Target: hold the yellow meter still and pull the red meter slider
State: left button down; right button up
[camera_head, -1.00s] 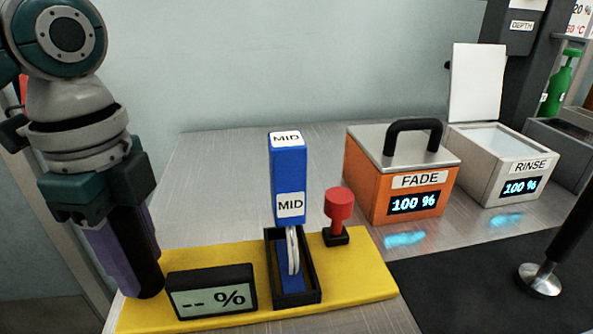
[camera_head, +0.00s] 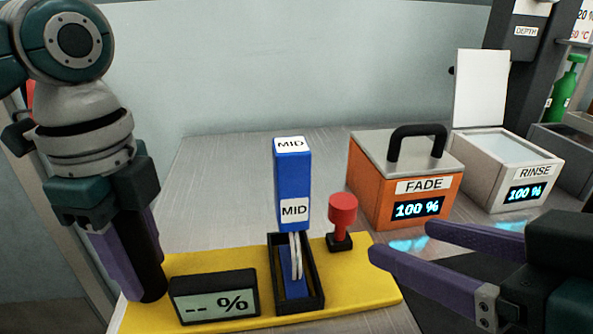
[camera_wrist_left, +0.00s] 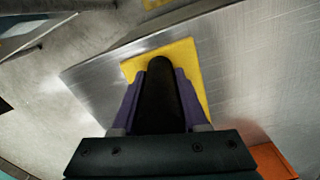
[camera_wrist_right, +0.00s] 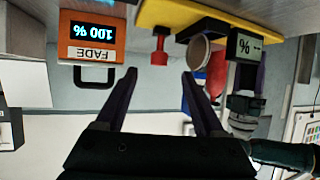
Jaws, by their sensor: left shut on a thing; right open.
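The yellow meter (camera_head: 350,292) is a flat yellow base on the steel table, with a grey "-- %" display (camera_head: 215,302). A blue block labelled MID (camera_head: 292,185) stands upright in its black slot, with pale discs below it. The red meter slider (camera_head: 342,208) is an upright red knob on a black foot at the base's right end; it also shows in the right wrist view (camera_wrist_right: 159,48). My left gripper (camera_head: 150,290) is shut on a black post at the base's left end. My right gripper (camera_head: 400,240) is open and empty, right of the red slider and apart from it.
An orange FADE box (camera_head: 375,200) with a black-handled lid reads 100 % behind the slider. A white RINSE box (camera_head: 480,177) with its lid raised stands to its right. A green bottle (camera_head: 564,88) is at the far right. The table behind the meter is clear.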

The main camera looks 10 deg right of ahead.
aim_at(348, 204)
jog(key=shift+t, duration=0.4)
jog(key=x, duration=0.8)
jog(key=r+x, duration=0.1)
jog(key=x, duration=0.3)
jog(key=shift+w+a, duration=0.2)
jog(key=shift+w, duration=0.1)
grip_shut()
dwell(0.6)
